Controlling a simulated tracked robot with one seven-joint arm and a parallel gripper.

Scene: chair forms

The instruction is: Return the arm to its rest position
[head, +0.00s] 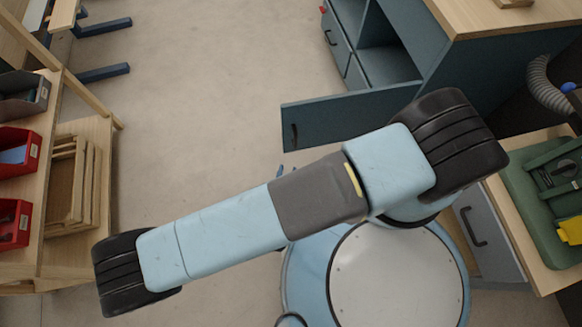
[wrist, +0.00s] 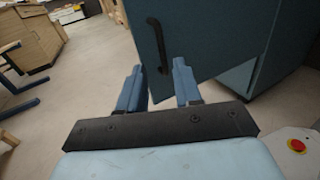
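My arm stretches across the head view, bent, with light blue links and dark joints. My gripper (wrist: 159,66) shows in the wrist view with two blue fingers spread apart and nothing held between them. Beyond the fingertips is a dark teal cabinet door (wrist: 205,38) with a black handle (wrist: 157,42). The handle looks to be ahead of the fingers; whether they touch it I cannot tell. In the head view the door (head: 345,118) stands swung out from the cabinet, and my arm hides most of the gripper.
The teal cabinet (head: 475,65) has open shelf space and a wooden top. A wooden rack with red bins (head: 18,152) stands at the left. A bench with a green tray (head: 520,190) is at the right. The floor (head: 215,90) between is clear.

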